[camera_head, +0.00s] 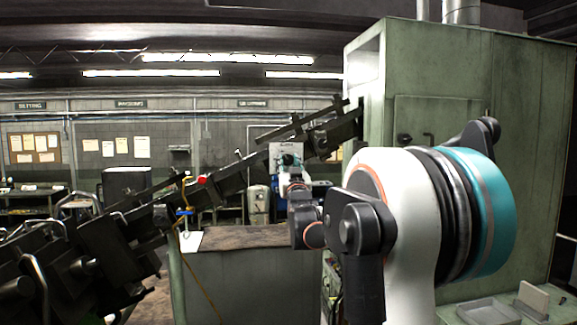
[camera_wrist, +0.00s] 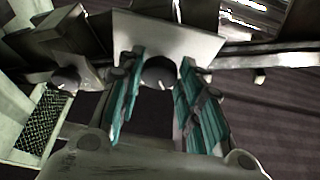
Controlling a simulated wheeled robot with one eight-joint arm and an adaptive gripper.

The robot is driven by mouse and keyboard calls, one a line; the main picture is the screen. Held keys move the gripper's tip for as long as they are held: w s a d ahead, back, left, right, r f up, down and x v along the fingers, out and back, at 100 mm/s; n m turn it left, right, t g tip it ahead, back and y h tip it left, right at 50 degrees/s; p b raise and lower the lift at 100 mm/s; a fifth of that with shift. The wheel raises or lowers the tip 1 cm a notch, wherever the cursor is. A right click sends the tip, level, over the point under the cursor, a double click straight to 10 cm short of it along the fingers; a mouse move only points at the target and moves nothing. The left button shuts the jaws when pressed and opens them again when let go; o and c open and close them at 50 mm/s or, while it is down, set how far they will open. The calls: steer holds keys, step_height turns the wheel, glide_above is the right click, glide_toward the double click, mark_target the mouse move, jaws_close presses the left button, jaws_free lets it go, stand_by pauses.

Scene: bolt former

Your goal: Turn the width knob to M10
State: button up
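In the wrist view a dark round knob (camera_wrist: 159,72) sits on a pale flat plate (camera_wrist: 206,43). My gripper (camera_wrist: 158,66) has one teal-padded finger on each side of this knob, with the fingers apart. The gap between the pads and the knob is very small at the tips, and I cannot tell whether they touch. A second dark knob (camera_wrist: 66,78) is to the left of the fingers. No label or size marking is readable, so I cannot tell which knob is the width knob or its setting.
A dark bar (camera_wrist: 265,57) runs to the right of the plate, and a mesh panel (camera_wrist: 42,122) is at lower left. In the head view, a green machine cabinet (camera_head: 450,75) stands right, a dark sloping conveyor (camera_head: 110,240) left, and a grey cabinet (camera_head: 250,280) in front.

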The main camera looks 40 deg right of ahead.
steer(key=shift+n+b, duration=0.3)
steer(key=shift+n, duration=0.2)
steer(key=n+y, duration=0.1)
steer(key=n+b, duration=0.1)
steer(key=n, duration=0.1)
steer(key=shift+s+d+f+t+y, duration=0.1)
steer(key=shift+s+d+t+y, duration=0.05)
steer(key=shift+t+y, duration=0.25)
steer(key=n+y+b, duration=0.1)
steer(key=n+y, duration=0.1)
steer(key=n, duration=0.2)
steer(key=shift+d, duration=0.1)
steer(key=n+y, duration=0.1)
steer(key=n+y+b, duration=0.1)
steer(key=n, duration=0.1)
steer(key=shift+s+d+r, duration=0.1)
steer(key=shift+r, duration=0.1)
steer(key=shift+r+n+y, duration=0.15)
steer(key=shift+n+y, duration=0.65)
steer(key=shift+n, duration=1.8)
steer(key=o, duration=1.1)
steer(key=shift+s, duration=0.1)
